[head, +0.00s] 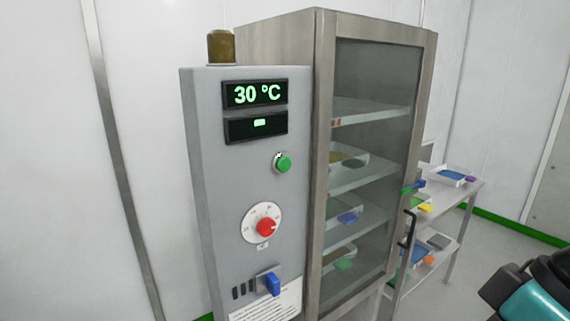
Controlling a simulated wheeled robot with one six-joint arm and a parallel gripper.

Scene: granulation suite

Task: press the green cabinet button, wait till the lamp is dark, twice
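The green button (284,163) sits in a light metal ring on the front of the grey control panel (210,160). Nothing touches it. The lamp (221,46) on top of the panel is a dull amber-brown and looks dark. The cabinet (325,150) stands right of the panel, with its glass door closed. Part of my arm (540,290), teal and black, shows at the lower right. My gripper is outside the picture.
The panel also carries a display reading 30 °C (255,94), a second display with a dash (257,125), a red knob (266,227) and a blue switch (273,284). A shelved trolley (470,195) with trays stands right of the cabinet.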

